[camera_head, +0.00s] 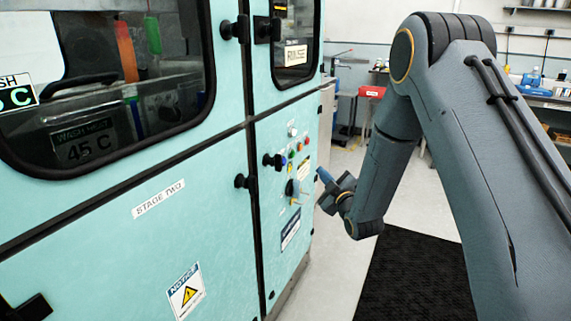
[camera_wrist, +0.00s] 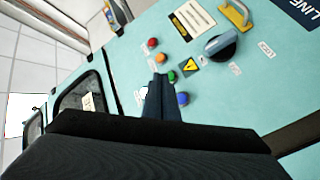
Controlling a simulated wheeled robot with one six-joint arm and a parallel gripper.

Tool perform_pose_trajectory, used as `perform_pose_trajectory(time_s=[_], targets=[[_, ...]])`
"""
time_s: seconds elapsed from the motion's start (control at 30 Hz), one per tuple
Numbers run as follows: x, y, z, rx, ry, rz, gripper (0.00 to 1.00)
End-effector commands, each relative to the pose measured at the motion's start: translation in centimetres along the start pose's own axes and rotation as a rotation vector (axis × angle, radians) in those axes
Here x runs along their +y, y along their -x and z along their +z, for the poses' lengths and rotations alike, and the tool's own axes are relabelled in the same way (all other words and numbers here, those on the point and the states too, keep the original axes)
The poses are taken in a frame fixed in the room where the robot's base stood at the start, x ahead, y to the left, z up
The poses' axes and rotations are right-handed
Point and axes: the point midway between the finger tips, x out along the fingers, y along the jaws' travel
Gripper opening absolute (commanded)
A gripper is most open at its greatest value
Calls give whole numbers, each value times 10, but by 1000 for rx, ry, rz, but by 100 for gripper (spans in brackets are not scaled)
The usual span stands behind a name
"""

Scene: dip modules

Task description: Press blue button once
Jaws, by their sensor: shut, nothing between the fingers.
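The blue button (camera_wrist: 183,98) is on a teal machine panel (camera_wrist: 270,95) in the wrist view, just right of my gripper's fingers. It also shows small in the head view (camera_head: 292,154). My gripper (camera_wrist: 160,82) is shut and empty, and its fingers point towards the panel. In the head view my gripper (camera_head: 322,174) is to the right of the panel face, with a gap between them. A green button (camera_wrist: 172,76) is beside the fingertips. An orange button (camera_wrist: 161,57) and a red button (camera_wrist: 152,43) are farther up the row.
A white button (camera_wrist: 143,94) is left of the fingers. A black knob (camera_wrist: 221,44) and a yellow handle (camera_wrist: 236,14) stick out of the panel. Black latches (camera_head: 274,160) project from the machine doors. A black mat (camera_head: 415,270) lies on the floor.

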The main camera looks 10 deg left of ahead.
Motion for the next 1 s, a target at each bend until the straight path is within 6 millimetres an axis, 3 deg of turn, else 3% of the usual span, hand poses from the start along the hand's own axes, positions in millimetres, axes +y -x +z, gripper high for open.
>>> perform_pose_trajectory(time_s=[0.57,1.0], targets=[[-4,-5,-9,62,30,36,0],[-30,-39,-35,63,29,35,0]])
